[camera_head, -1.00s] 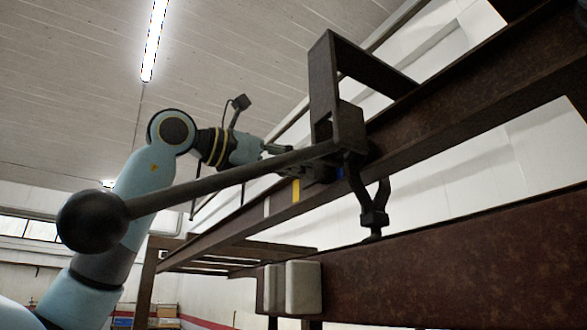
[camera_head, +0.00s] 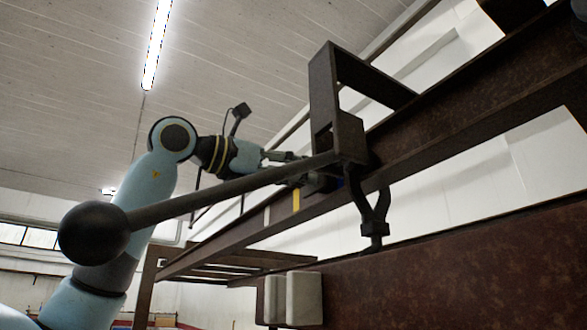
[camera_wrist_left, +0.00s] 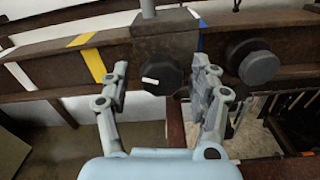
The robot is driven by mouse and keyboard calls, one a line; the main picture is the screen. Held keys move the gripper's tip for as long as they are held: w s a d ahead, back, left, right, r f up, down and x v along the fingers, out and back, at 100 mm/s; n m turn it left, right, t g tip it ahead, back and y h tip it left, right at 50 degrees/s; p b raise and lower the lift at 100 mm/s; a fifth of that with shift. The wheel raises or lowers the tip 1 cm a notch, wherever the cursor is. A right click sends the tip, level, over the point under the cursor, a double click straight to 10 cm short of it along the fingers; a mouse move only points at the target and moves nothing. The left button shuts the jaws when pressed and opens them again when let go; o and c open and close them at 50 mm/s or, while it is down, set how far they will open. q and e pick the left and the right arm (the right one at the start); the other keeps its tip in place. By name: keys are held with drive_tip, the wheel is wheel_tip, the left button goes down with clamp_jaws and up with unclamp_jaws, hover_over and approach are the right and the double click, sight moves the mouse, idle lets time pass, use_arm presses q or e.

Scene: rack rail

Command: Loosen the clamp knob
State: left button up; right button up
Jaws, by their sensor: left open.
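The clamp knob (camera_wrist_left: 161,75) is a dark, faceted round knob with a white mark on its face, on the brown steel beam. In the left wrist view my left gripper (camera_wrist_left: 162,70) is open, with one finger on each side of the knob. I cannot tell if either finger touches it. In the head view the left gripper (camera_head: 291,158) reaches the beam from the left, beside the dark knob (camera_head: 320,184), which is partly hidden by the lever. My right gripper is in neither view.
A long dark lever (camera_head: 225,188) with a black ball end (camera_head: 94,233) crosses in front of my left arm. A bracket (camera_head: 324,90) rises above the beam (camera_head: 460,95). A yellow stripe (camera_wrist_left: 92,65) marks the beam. A dark rounded part (camera_wrist_left: 259,68) sits right of the fingers.

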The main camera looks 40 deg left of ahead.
use_arm(q)
wheel_tip(320, 180, up, 10)
drive_tip(key=shift+f, duration=0.25)
idle(0.6)
